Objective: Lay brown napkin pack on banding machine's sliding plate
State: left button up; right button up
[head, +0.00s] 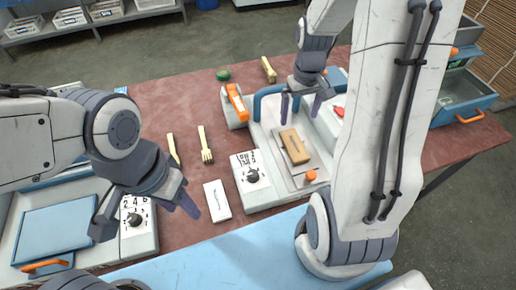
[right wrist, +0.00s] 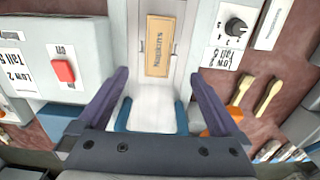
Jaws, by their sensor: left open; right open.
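The brown napkin pack (head: 295,146) lies flat on the light sliding plate (head: 299,172) of the banding machine (head: 264,196). In the right wrist view the pack (right wrist: 158,45) lies ahead of the fingers, its printed side up. My right gripper (head: 301,104) is open and empty, above and behind the pack, and apart from it. Its two fingers also show in the right wrist view (right wrist: 159,76), with nothing between them. My left gripper (head: 146,220) is open and empty at the front left, over the left machine's dial panel.
A white pack (head: 216,201) lies left of the banding machine. Wooden forks (head: 205,145) lie behind it on the red-brown table (head: 180,95). An orange-handled device (head: 236,103), a green item (head: 223,74) and a blue-lidded machine (head: 62,228) are also there. A red button (right wrist: 63,71) is beside the right gripper.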

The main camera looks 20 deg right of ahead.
jog(key=s+a+r+n, duration=0.2)
jog(key=s+a, duration=0.1)
jog(key=a, duration=0.5)
jog(key=s+a+r+n, duration=0.2)
jog(key=s+a+r, duration=0.1)
jog(key=a, duration=0.6)
jog(key=s+a+r+n, duration=0.1)
jog(key=s+a+n, duration=0.1)
jog(key=s, duration=0.4)
jog(key=s+a+r+n+y, duration=0.1)
jog(key=s+a, duration=0.4)
jog(key=s, duration=0.1)
jog(key=shift+s+n, duration=0.2)
jog(key=shift+n, duration=0.2)
